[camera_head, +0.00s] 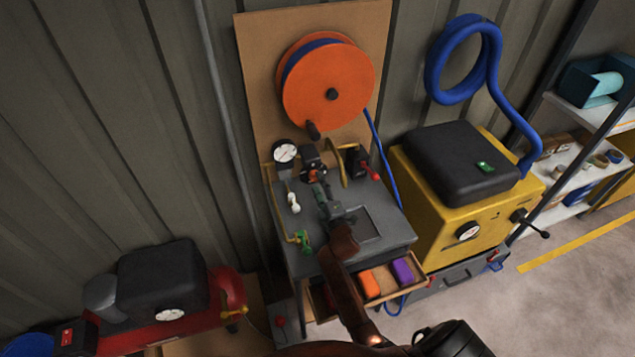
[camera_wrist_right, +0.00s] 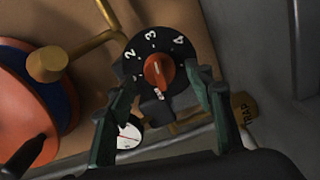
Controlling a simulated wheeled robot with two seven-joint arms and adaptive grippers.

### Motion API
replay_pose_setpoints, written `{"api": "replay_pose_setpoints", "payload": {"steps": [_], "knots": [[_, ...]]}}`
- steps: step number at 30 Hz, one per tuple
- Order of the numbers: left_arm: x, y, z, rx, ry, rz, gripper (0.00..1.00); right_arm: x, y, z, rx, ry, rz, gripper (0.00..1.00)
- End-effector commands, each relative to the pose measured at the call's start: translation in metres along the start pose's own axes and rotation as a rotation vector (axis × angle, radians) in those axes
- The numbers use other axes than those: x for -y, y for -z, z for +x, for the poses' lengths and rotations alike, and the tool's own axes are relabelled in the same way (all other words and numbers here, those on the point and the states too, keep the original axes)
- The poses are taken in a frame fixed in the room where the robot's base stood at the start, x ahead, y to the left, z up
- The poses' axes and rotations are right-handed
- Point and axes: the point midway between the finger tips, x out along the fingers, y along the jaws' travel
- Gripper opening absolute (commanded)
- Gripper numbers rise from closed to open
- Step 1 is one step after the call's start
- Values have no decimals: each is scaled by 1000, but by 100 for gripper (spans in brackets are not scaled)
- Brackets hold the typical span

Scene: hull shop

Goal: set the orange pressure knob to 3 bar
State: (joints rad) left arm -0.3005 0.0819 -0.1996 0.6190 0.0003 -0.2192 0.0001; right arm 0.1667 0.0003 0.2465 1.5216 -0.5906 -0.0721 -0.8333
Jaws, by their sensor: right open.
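The orange pressure knob (camera_wrist_right: 158,71) sits on a black round dial (camera_wrist_right: 178,22) with white numbers 2, 3 and 4 showing in the right wrist view. The knob's exact pointing is hard to tell. In the head view the knob (camera_head: 314,176) is small, on a black regulator (camera_head: 312,158) at the back of the grey bench. My right gripper (camera_wrist_right: 165,84) is open, with its two green-grey fingers on either side of the dial's lower part. I see no clear grip on the knob. In the head view my right gripper (camera_head: 320,192) reaches in just in front of the regulator. My left gripper is not in view.
An orange hose reel (camera_head: 328,85) hangs above. An open drawer (camera_head: 416,262) juts from the bench. A yellow machine (camera_head: 424,204) stands at right.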

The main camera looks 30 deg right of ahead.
Motion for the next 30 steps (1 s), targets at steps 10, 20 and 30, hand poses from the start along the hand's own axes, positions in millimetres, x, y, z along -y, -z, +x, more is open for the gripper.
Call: {"api": "replay_pose_setpoints", "payload": {"steps": [10, 20, 30], "knots": [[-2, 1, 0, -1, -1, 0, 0, 1, -1, -73, 2, 2, 0, 48], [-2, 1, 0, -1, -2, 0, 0, 0, 0, -100, 0, 0, 2, 48], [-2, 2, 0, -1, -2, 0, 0, 0, 0, -99, 0, 0, 1, 48]]}}
